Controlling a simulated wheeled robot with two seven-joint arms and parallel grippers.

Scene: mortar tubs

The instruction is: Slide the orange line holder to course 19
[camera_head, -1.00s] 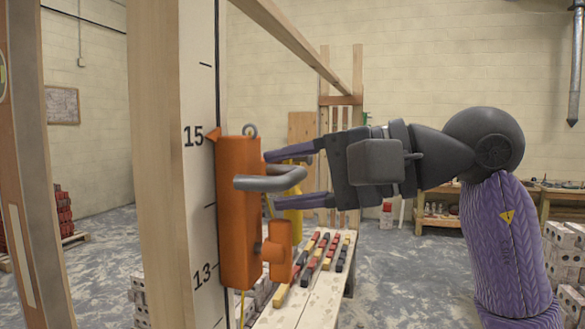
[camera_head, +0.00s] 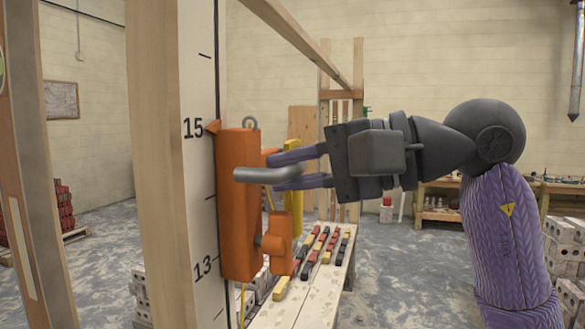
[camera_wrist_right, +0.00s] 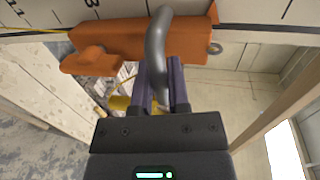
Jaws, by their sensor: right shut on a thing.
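The orange line holder (camera_head: 238,208) sits upright against the post's marked face (camera_head: 201,180) in the head view. Its pointer is level with the 15 mark, and its lower end is near 13. A grey bent handle (camera_head: 262,175) sticks out of its side, with an orange knob (camera_head: 277,240) lower down. My right gripper (camera_head: 283,168) has its purple fingers shut on the handle; the wrist view shows the fingers (camera_wrist_right: 165,85) on both sides of the grey handle (camera_wrist_right: 157,50). Mark 19 is not in view. My left gripper is not in view.
A bench (camera_head: 312,299) with red, yellow and black blocks stands behind the holder. A wooden beam (camera_head: 290,40) slants above. Grey blocks (camera_head: 565,245) are stacked at the right. A yellow string (camera_head: 242,300) hangs below the holder.

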